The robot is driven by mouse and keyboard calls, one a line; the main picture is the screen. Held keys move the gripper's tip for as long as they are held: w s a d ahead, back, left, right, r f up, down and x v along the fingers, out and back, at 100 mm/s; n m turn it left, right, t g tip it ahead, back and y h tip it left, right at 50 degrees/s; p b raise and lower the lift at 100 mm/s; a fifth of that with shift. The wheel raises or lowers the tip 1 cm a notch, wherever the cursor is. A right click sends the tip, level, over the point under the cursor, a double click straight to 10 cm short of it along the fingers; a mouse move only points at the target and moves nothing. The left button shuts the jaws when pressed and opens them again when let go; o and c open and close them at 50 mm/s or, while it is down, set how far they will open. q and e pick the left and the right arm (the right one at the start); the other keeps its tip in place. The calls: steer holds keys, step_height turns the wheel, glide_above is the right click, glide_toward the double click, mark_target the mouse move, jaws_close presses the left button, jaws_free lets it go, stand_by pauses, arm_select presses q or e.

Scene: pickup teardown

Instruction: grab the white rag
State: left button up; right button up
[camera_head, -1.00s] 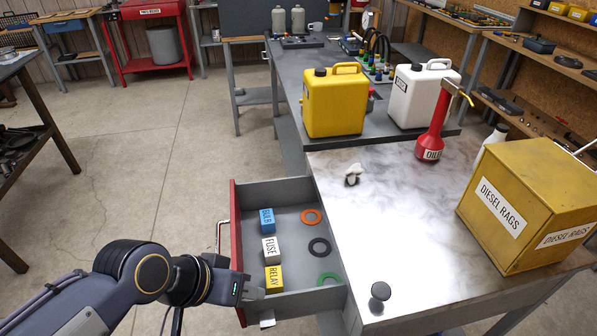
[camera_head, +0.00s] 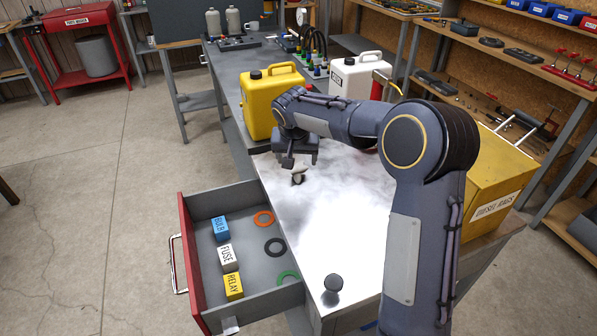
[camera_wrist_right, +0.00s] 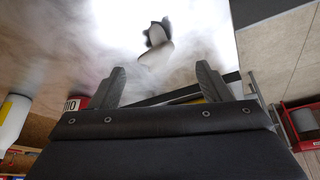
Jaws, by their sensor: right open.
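I cannot tell the exact height above the rag. My left gripper is not in view.
An open drawer (camera_head: 193,243) holds labelled boxes and rings. A yellow can (camera_head: 262,85) and a white can (camera_head: 350,75) stand behind my right arm. The yellow diesel rags box (camera_head: 495,185) is right.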

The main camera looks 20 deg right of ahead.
mark_target(299, 167)
steer(key=x, duration=0.3)
steer(key=p+x, duration=0.1)
steer(key=x, duration=0.2)
steer(key=shift+w+d+f, duration=0.1)
steer(key=shift+d+f, duration=0.2)
steer(key=c, duration=1.1)
